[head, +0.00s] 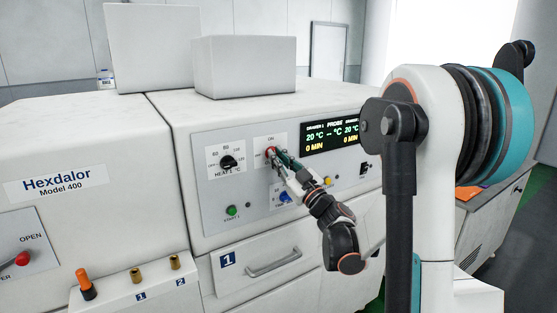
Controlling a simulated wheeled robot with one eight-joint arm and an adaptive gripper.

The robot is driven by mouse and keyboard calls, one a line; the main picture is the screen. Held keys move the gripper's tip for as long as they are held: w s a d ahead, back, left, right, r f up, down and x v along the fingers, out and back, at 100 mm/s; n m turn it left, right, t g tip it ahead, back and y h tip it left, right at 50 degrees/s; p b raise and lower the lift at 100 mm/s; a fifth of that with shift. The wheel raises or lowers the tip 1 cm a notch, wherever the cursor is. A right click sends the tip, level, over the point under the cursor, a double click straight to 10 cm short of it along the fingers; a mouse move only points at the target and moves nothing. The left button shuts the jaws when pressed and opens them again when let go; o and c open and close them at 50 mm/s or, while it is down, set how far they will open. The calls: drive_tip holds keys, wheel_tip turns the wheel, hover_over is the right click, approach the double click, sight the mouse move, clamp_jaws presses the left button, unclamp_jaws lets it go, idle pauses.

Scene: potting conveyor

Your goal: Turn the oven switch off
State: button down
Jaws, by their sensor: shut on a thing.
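The oven switch (269,152) is a small red-tipped control on a white plate on the oven's front panel, with a small ON label above it. My gripper (275,157) is at this plate, its green-tinted fingertips shut on the switch. The fingers hide most of the switch, so its exact position is hard to tell. My arm reaches in from the right of the head view.
A black heat dial (228,162) is just left of the switch. A green display (331,135), a blue knob (285,197), a yellow button (327,182) and a green button (232,211) are close by. A drawer handle (273,263) projects below.

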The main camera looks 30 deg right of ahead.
drive_tip(key=shift+d+r+n+g+y+p, duration=0.1)
drive_tip(key=shift+n+g+y+p, duration=0.7)
drive_tip(key=shift+n, duration=2.15)
drive_tip(key=shift+r+n+g+y+p, duration=0.1)
drive_tip(key=shift+n+g+y+p, duration=0.7)
drive_tip(key=shift+n, duration=2.1)
drive_tip(key=shift+d+r+n+g+y+p, duration=0.1)
drive_tip(key=shift+n+g+y+p, duration=0.3)
drive_tip(key=shift+n+g+p, duration=1.65)
drive_tip(key=shift+n+t+b, duration=0.75)
drive_tip(key=shift+n+b, duration=0.25)
drive_tip(key=shift+b, duration=0.1)
drive_tip(key=c, duration=1.6)
unclamp_jaws()
drive_tip(key=shift+f, duration=0.1)
drive_tip(key=shift+c, duration=0.2)
drive_tip(key=v, duration=1.2)
